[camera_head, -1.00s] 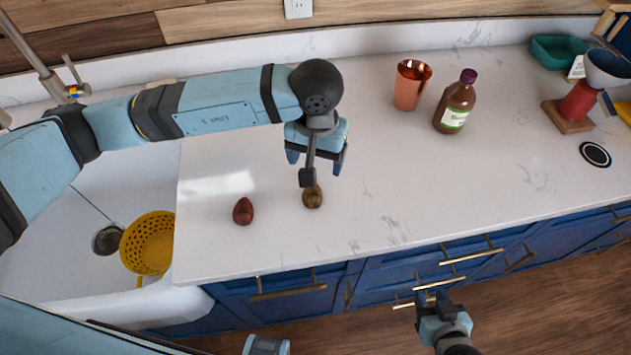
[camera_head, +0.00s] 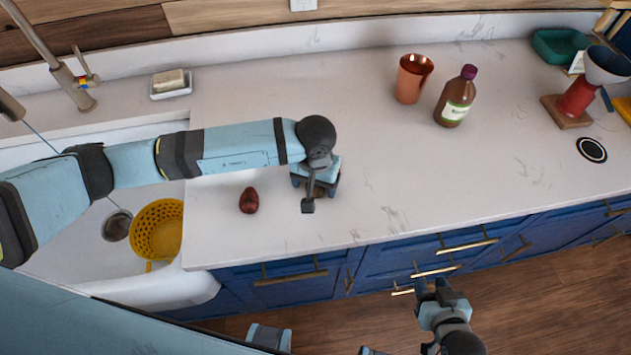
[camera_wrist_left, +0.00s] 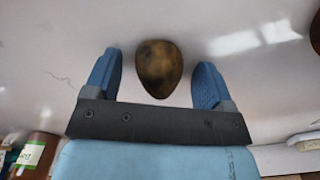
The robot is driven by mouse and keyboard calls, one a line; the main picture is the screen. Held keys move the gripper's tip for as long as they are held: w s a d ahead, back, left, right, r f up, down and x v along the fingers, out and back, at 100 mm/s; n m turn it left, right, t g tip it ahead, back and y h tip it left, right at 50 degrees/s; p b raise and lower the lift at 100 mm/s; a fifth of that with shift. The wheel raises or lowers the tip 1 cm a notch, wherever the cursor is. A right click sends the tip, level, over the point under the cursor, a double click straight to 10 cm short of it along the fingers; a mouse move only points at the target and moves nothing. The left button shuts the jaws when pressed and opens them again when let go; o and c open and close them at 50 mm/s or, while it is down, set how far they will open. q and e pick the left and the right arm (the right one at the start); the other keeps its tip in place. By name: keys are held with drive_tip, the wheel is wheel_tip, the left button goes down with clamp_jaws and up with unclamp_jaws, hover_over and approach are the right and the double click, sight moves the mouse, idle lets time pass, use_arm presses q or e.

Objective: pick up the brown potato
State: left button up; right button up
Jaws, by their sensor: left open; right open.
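The brown potato (camera_wrist_left: 159,68) shows in the left wrist view, between the two blue fingers of my open left gripper (camera_wrist_left: 157,82). There is a gap on both sides, so neither finger appears to touch it. In the head view my left gripper (camera_head: 316,188) is low over the counter and hides most or all of the potato. My right gripper (camera_head: 437,290) is open and empty, in front of the counter's blue drawers.
A dark red, egg-shaped item (camera_head: 249,200) lies on the counter (camera_head: 400,165) left of my left gripper. A copper cup (camera_head: 409,86) and a brown bottle (camera_head: 455,98) stand further back. A yellow colander (camera_head: 158,228) sits in the sink at left.

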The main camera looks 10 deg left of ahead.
use_arm(q)
drive_tip(key=shift+c, duration=0.4)
drive_tip(key=c, duration=0.9)
